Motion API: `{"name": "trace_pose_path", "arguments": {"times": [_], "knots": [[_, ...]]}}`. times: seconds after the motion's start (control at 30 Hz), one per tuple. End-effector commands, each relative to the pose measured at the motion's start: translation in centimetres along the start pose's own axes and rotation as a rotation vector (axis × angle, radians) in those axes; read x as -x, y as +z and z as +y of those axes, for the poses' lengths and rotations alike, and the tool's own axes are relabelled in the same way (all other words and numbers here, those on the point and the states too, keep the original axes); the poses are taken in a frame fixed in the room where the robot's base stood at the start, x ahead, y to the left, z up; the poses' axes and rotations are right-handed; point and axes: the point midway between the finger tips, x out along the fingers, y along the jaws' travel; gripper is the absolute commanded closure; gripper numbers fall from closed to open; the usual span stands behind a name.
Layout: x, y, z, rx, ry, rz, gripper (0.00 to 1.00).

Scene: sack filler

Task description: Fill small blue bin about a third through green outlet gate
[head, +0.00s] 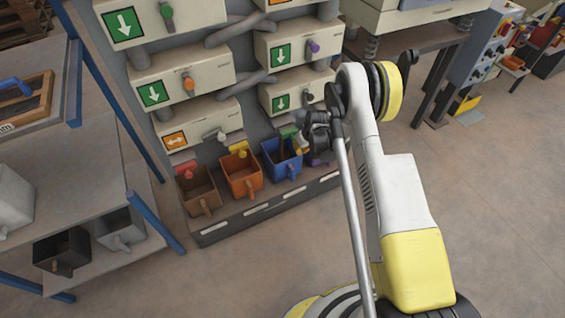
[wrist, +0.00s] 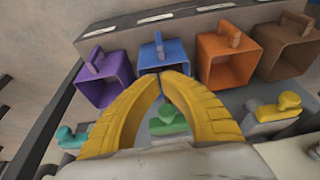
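The small blue bin (head: 281,164) stands in the row of bins under the outlets, between an orange and a purple bin. It also shows in the wrist view (wrist: 174,50); no fill is visible in its mouth. The green outlet gate (head: 288,132) is above it, and its green handle (wrist: 168,120) shows between my finger arms in the wrist view. My gripper (wrist: 162,75) has two yellow curved fingers with the tips together and nothing visible between them. In the head view my gripper (head: 302,146) is just right of the green gate, partly hidden by my wrist. Contact with the handle cannot be told.
The orange bin (head: 242,175) and brown bin (head: 198,191) stand left of the blue bin; the purple bin (wrist: 104,80) is on its other side. Red (head: 186,169), yellow (head: 240,150) and teal (wrist: 72,138) gates neighbour the green one. A shelf rack (head: 130,170) stands left. Floor at right is clear.

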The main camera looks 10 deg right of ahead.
Motion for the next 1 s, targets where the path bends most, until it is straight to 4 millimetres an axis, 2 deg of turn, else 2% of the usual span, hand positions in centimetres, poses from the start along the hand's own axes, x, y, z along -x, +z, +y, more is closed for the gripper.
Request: {"name": "trace_pose_path", "arguments": {"times": [0.53, 0.67, 0.77, 1.0], "knots": [[0.0, 0.0, 0.0, -0.001, 0.000, 0.000, 1.00], [0.4, 0.0, 0.0, -0.086, 0.000, 0.001, 1.00], [1.3, 0.0, 0.0, -0.293, -0.001, 0.004, 1.00], [4.4, 0.2, -0.2, -1.111, -0.009, 0.014, 1.00]]}}
